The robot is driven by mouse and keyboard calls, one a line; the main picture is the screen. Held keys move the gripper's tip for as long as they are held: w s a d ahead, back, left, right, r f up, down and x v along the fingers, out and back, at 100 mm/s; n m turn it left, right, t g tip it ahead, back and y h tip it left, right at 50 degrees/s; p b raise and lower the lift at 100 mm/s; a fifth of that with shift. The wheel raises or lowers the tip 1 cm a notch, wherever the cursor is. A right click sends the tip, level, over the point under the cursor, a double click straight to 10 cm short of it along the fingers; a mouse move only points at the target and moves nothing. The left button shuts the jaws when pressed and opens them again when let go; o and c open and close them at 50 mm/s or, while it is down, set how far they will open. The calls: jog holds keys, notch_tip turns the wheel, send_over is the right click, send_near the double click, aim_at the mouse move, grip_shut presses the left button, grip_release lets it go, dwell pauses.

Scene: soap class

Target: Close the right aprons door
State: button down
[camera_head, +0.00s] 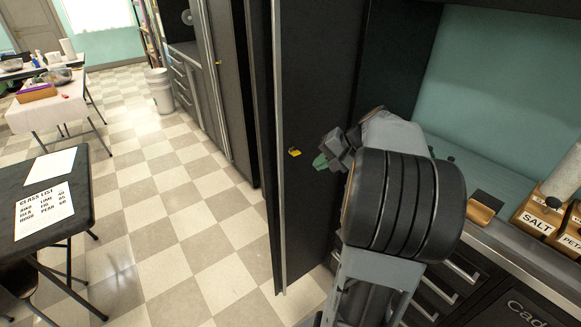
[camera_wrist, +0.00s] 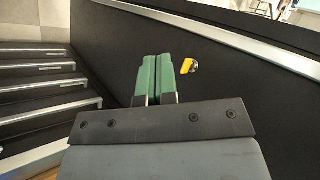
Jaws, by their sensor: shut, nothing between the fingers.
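A tall dark cabinet door (camera_head: 312,90) stands swung out in the middle of the head view, with a pale metal edge strip and a small yellow tag (camera_head: 294,152) on its face. I cannot tell from a label whether it is the right aprons door. My gripper (camera_head: 322,161) is shut and empty, close to the door face just right of the tag. In the wrist view the green fingers (camera_wrist: 157,62) are pressed together beside the yellow tag (camera_wrist: 187,66), with the dark panel (camera_wrist: 225,85) behind them. I cannot tell if they touch the panel.
A counter with drawers (camera_head: 460,270) stands at right, bearing a SALT box (camera_head: 540,215) and a wooden block (camera_head: 484,205). More cabinets (camera_head: 225,90) line the wall at left of the door. A dark table (camera_head: 80,195) stands at far left. The checkered floor (camera_head: 165,215) between is clear.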

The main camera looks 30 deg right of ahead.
jog(key=w+a+f+p, duration=0.1)
jog(key=w+a+f, duration=0.1)
jog(key=w+f, duration=0.1)
jog(key=w+a+f+t+p, duration=0.1)
jog(key=w+a+f, duration=0.1)
jog(key=w, duration=0.3)
jog(key=shift+w+a+f+m, duration=0.3)
jog(key=shift+w+f, duration=0.1)
jog(key=shift+f, duration=0.2)
jog(key=shift+d, duration=0.1)
